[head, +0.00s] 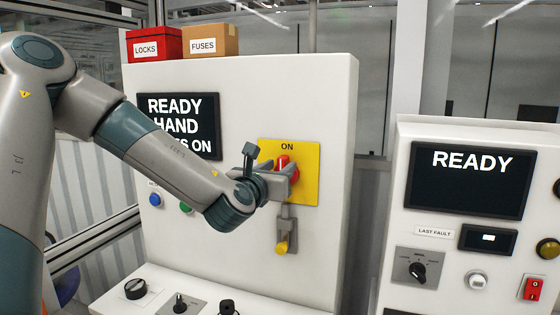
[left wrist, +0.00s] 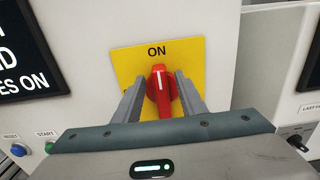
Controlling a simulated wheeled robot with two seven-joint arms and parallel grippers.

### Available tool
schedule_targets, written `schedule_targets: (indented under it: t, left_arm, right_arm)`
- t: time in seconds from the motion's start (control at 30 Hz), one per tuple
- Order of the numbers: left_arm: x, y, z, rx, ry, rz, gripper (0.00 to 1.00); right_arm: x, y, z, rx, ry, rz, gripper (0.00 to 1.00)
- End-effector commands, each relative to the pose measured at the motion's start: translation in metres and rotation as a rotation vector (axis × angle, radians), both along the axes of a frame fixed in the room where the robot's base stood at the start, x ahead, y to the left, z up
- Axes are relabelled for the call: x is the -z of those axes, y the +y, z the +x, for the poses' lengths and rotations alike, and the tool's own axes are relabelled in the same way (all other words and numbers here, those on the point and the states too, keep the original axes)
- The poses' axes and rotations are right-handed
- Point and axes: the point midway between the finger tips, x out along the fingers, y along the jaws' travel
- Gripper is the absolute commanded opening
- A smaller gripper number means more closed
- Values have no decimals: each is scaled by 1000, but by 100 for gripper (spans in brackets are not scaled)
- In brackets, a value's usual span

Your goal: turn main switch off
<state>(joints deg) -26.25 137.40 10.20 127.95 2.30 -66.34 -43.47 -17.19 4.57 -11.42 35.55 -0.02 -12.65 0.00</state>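The main switch is a red handle (left wrist: 161,88) on a yellow plate (head: 308,160) marked ON. The handle points upright, toward the ON label. In the head view the red handle (head: 283,162) is partly hidden by my left gripper (head: 287,173). In the left wrist view the two fingers of my left gripper (left wrist: 160,97) stand on either side of the handle, with a gap visible at least on the right side. The left gripper is open around the handle. My right gripper is in neither view.
Below the plate hangs a grey holder with a yellow piece (head: 282,243). A red LOCKS box (head: 154,44) and a FUSES box (head: 210,41) stand on top of the cabinet. A second panel (head: 470,185) with a READY screen is at right. Knobs sit on the lower console.

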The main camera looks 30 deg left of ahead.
Motion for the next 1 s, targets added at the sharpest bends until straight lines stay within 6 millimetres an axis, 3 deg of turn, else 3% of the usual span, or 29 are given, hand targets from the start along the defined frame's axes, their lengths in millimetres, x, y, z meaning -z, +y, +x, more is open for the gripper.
schedule_targets:
  t: [0.47, 0.5, 0.67, 1.0]
  left_arm:
    - [0, 2, 11, 1, 0, -1, 38]
    - [0, 2, 11, 1, 0, -1, 35]
    - [0, 2, 10, 1, 0, -1, 0]
    - [2, 3, 10, 1, -5, -15, 0]
  right_arm:
    - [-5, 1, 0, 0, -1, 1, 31]
    - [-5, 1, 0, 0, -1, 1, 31]
    - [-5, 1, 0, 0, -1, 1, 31]
    - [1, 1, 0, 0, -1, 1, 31]
